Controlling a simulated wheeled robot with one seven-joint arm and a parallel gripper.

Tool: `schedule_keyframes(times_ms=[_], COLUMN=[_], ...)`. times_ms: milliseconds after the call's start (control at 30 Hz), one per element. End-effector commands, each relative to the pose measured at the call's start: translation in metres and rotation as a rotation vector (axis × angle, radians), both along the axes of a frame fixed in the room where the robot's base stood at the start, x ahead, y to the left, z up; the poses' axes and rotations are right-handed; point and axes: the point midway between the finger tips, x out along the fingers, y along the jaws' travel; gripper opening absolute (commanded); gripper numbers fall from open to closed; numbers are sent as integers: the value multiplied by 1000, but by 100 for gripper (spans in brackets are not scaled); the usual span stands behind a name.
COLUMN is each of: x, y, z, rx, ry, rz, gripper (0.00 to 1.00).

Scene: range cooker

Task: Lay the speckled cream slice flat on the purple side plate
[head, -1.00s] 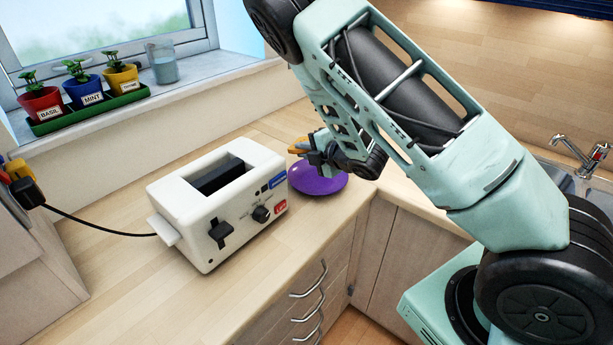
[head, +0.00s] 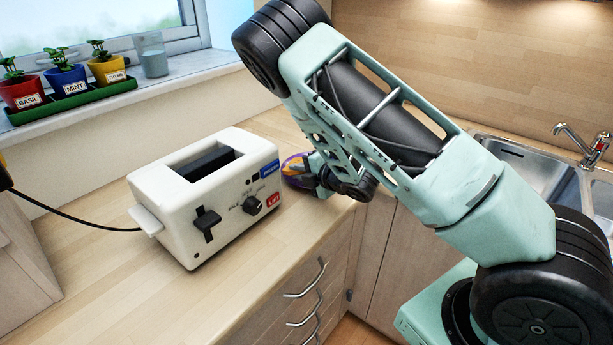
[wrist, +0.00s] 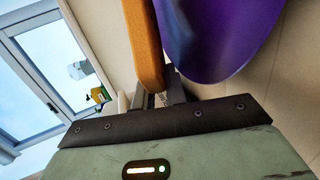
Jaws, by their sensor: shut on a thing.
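My gripper (head: 322,180) is low over the far right part of the counter, just right of the toaster. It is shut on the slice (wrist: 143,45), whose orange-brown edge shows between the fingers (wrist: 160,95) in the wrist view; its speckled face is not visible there. The purple side plate (wrist: 207,35) is close beside the slice in the wrist view. In the head view the plate (head: 294,182) is partly hidden by the toaster and my gripper. I cannot tell whether slice and plate touch.
A white toaster (head: 208,195) with a black lever stands left of the plate, very close to it. Potted herbs (head: 68,78) and a glass (head: 152,55) stand on the windowsill. The sink (head: 508,150) is at the right. The counter's front edge is near my arm.

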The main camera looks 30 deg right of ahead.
Motion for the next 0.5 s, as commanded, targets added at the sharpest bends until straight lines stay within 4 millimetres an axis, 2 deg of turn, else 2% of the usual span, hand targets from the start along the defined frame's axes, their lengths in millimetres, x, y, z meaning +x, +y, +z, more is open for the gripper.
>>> schedule_keyframes(times_ms=[100,133,167,500], x=[0,0,0,-3], y=[0,0,0,-1], z=[1,1,1,2], rx=[0,0,0,0], ry=[0,0,0,0], rz=[0,0,0,-1], gripper=[0,18,27,27])
